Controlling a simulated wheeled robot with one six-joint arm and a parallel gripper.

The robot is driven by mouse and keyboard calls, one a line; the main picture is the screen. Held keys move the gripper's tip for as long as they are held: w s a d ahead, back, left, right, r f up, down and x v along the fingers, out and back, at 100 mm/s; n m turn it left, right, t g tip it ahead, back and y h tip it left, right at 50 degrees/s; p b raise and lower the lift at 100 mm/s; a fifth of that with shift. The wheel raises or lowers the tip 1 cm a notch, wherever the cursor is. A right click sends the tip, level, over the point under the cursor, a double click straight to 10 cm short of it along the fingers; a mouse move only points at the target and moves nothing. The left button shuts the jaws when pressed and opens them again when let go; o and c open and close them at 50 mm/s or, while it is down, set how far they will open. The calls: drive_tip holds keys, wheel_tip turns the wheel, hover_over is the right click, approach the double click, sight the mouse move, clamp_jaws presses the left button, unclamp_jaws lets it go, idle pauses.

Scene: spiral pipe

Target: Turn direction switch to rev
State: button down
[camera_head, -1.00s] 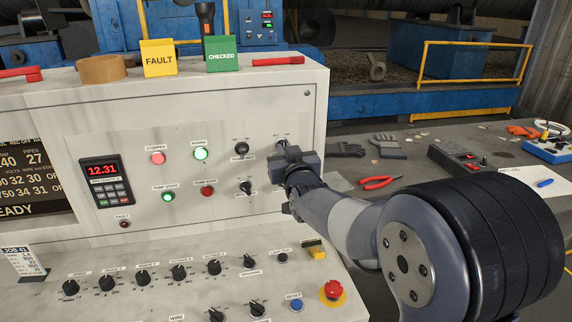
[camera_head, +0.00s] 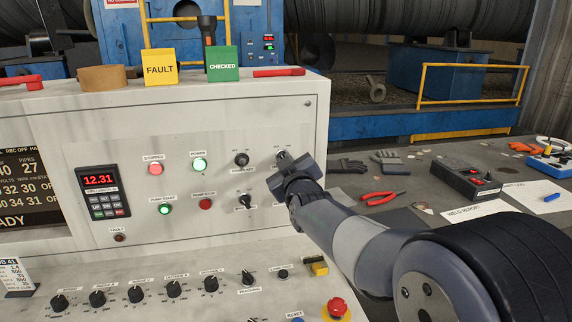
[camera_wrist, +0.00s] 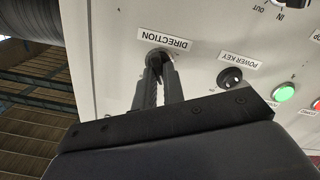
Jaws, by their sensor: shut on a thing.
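The direction switch (camera_wrist: 158,54) is a dark knob on the light grey panel, beside its DIRECTION label (camera_wrist: 165,40), which appears upside down in the wrist view. My gripper (camera_wrist: 159,63) has its two fingers around the knob and is shut on it.
The power key switch (camera_head: 242,159) is just left of my gripper, with another black knob (camera_head: 244,201) below it. A lit green power lamp (camera_head: 199,165) is farther left. A red emergency button (camera_head: 337,307) sits on the lower desk. Red pliers (camera_head: 382,198) lie on the table right.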

drive_tip(key=c, duration=1.5)
unclamp_jaws()
drive_tip(key=s+d+b, duration=0.1)
drive_tip(key=s+d, duration=0.1)
drive_tip(key=s, duration=0.8)
drive_tip(key=shift+s, duration=0.3)
drive_tip(key=shift+w, duration=0.1)
drive_tip(key=w+a+p, duration=0.1)
drive_tip(key=w+a, duration=0.1)
drive_tip(key=w, duration=0.8)
drive_tip(key=shift+w, duration=0.25)
drive_tip(key=shift+s, duration=0.15)
